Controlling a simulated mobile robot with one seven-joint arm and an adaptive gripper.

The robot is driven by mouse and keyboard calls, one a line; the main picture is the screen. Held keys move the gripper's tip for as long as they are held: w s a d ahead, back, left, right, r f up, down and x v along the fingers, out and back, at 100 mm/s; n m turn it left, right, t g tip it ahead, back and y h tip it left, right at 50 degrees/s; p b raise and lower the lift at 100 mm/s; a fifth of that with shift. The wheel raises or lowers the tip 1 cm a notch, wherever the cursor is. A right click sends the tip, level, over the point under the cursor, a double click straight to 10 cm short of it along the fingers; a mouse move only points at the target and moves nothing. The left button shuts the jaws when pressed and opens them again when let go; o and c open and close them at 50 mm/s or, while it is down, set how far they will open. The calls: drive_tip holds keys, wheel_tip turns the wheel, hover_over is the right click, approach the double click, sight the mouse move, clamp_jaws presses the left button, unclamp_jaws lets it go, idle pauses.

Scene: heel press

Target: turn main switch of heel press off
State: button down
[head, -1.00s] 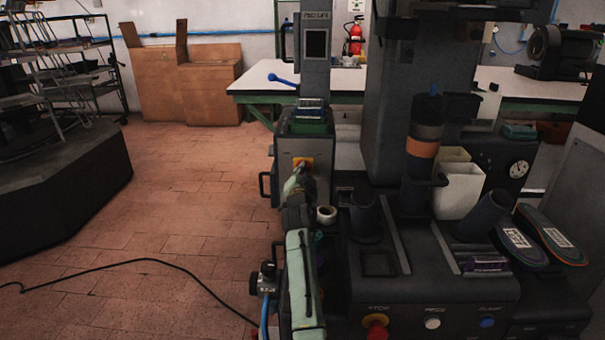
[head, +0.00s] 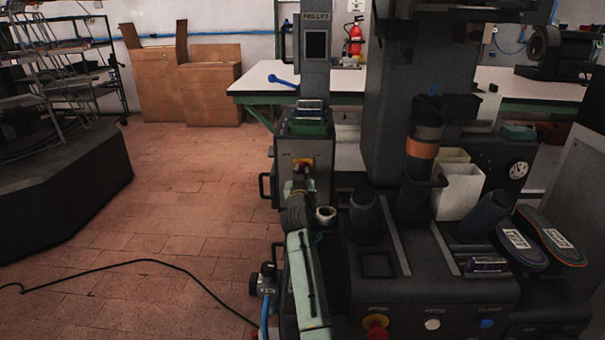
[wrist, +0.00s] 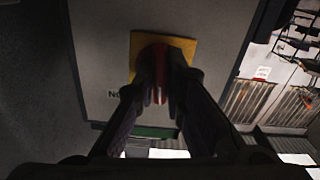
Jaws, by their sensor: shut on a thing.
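The main switch is a red knob (wrist: 157,92) on a yellow plate (wrist: 187,46) in the wrist view. The yellow plate also shows in the head view (head: 309,162), on the front of a grey cabinet (head: 318,190) left of the press body. My gripper (wrist: 157,65) reaches up to the plate, and its two dark fingers close on the red knob from both sides. The fingers hide most of the knob, so its exact angle cannot be told. In the head view my gripper (head: 302,172) covers the lower part of the plate.
The press's front panel carries a red stop button (head: 376,329) on yellow. A dark cylinder (head: 364,217) stands upright farther right. Open tiled floor (head: 190,200) lies to the left, with a black cable (head: 140,262).

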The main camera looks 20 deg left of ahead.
drive_tip(key=shift+n+p, duration=0.9)
drive_tip(key=shift+n, duration=2.8)
drive_tip(key=c, duration=1.7)
unclamp_jaws()
drive_tip(key=shift+o, duration=0.2)
drive_tip(key=v, duration=1.2)
